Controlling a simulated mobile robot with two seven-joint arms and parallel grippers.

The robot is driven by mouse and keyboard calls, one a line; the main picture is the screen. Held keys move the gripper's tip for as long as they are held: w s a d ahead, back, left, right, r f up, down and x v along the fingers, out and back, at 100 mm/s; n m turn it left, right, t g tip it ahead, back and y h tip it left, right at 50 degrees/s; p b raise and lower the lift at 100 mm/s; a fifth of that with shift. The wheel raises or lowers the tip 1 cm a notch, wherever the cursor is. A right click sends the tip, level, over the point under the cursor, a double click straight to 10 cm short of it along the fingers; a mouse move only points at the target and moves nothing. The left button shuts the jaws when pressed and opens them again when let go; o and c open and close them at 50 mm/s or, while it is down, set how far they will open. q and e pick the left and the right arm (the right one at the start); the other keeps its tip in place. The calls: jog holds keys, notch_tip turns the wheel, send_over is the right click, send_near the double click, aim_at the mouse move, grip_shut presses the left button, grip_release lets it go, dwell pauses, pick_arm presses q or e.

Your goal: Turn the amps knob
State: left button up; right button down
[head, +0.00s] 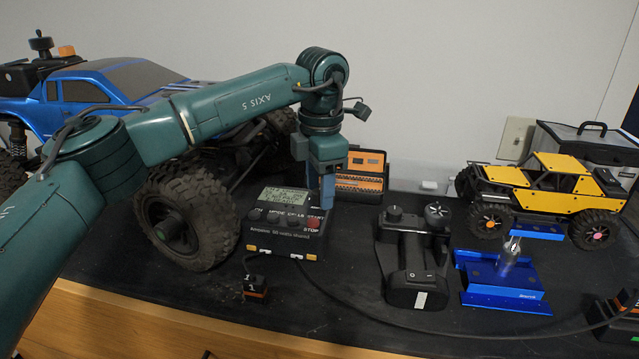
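A dark battery charger (284,242) sits on the black bench mat, with a lit display at its top left. A row of small dark round controls (273,217) runs below the display, and a red stop button (313,224) is at the right. The lettering is too small to tell which control is the amps knob. My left gripper (327,206) points down at the charger's upper right corner, close to or touching it; I cannot tell which. Only one fingertip shows clearly, so its opening is hidden. My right gripper is out of view.
A big blue truck (110,85) stands behind my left arm, its wheel (180,215) beside the charger. An orange-and-black case (362,178) is behind, a black transmitter (413,250) to the right. A blue stand (500,280) and yellow crawler (550,185) stand farther right. A cable crosses the front.

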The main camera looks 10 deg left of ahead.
pick_arm(q)
notch_tip(320, 180, up, 13)
jog(key=shift+s+d+b, duration=0.2)
jog(key=shift+s+b, duration=0.05)
jog(key=shift+b, duration=0.1)
jog(key=shift+s, duration=0.1)
dwell(0.5)
